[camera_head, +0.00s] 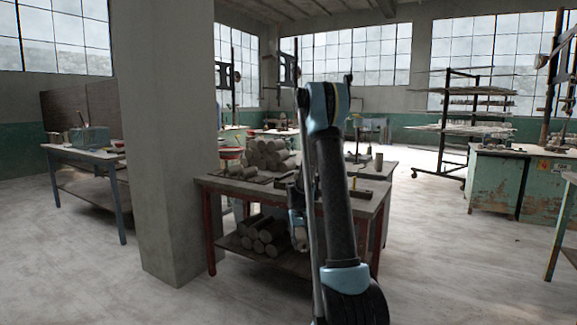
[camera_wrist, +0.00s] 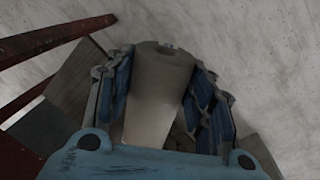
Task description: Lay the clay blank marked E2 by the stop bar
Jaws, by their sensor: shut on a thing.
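In the wrist view my gripper (camera_wrist: 162,65) is shut on a grey-brown clay blank (camera_wrist: 157,95), a cylinder lying lengthwise between the two blue-padded fingers. A small dark spot shows on its far end, but no E2 marking can be read. In the head view my gripper (camera_head: 297,215) is at the front of the red-legged table, mostly hidden by my arm; the held blank cannot be made out there. A small dark bar-like piece (camera_head: 360,193) lies on the right part of the tabletop; I cannot tell if it is the stop bar.
Several clay blanks (camera_head: 268,155) are piled on the red-legged table (camera_head: 228,184), with more logs (camera_head: 265,236) on its lower shelf. A concrete pillar (camera_head: 165,140) stands close on the left. A cylinder (camera_head: 379,161) stands upright at the table's back right.

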